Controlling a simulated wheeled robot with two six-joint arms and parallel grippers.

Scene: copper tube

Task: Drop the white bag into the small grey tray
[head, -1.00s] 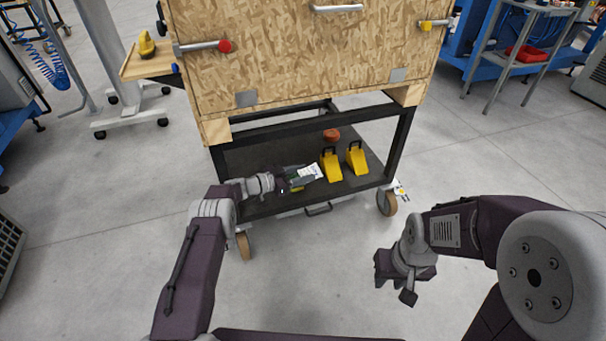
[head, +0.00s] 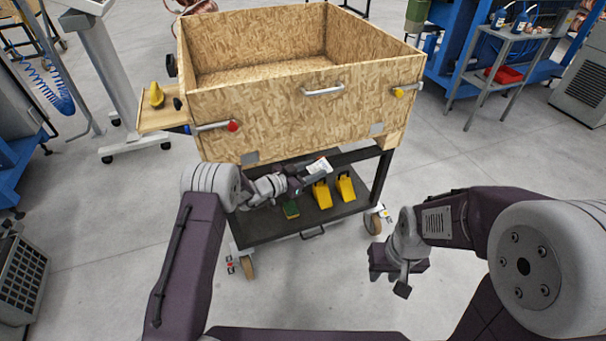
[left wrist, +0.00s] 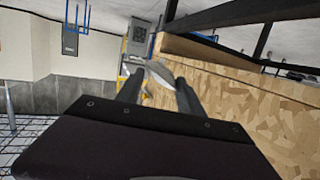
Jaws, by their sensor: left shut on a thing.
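The white bag (head: 319,166) is held in the left gripper (head: 306,173), which is shut on it in front of the lower edge of the wooden box. In the left wrist view a pale piece of the bag (left wrist: 160,72) shows between the two dark fingers, close to the box wall. My right gripper (head: 392,272) hangs at the right over bare floor, apart from everything; its fingers are too unclear to tell open from shut. I cannot make out a small grey tray in either view.
The open-topped wooden box (head: 290,118) appears empty on a cart. Its lower black shelf (head: 262,226) holds two yellow pieces (head: 322,195) and a green-and-yellow item (head: 291,209). A side board (head: 160,118) carries a yellow item.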

